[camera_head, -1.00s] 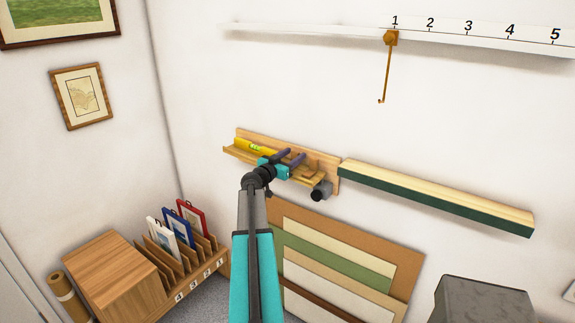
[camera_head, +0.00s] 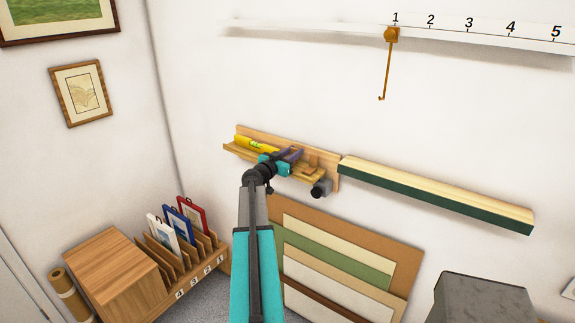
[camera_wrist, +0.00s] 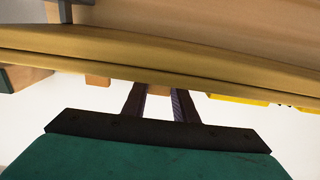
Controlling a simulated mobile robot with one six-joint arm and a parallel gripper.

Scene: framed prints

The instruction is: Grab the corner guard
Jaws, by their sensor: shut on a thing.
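My gripper (camera_head: 291,154) is at the narrow wooden wall shelf (camera_head: 240,150), with its two purple-grey fingers close together. In the wrist view the fingers (camera_wrist: 161,92) reach up to the shelf's long yellowish lip (camera_wrist: 230,68), which covers their tips. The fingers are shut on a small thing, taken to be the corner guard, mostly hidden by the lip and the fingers. Its shape cannot be made out.
A yellow spirit level (camera_head: 255,144) lies on the shelf left of my gripper. A dark cylindrical tool (camera_head: 320,188) is at its right end. A green-fronted ledge (camera_head: 430,195) continues right. Leaning boards (camera_head: 345,255) stand below. A hook (camera_head: 386,70) hangs above from the numbered rail.

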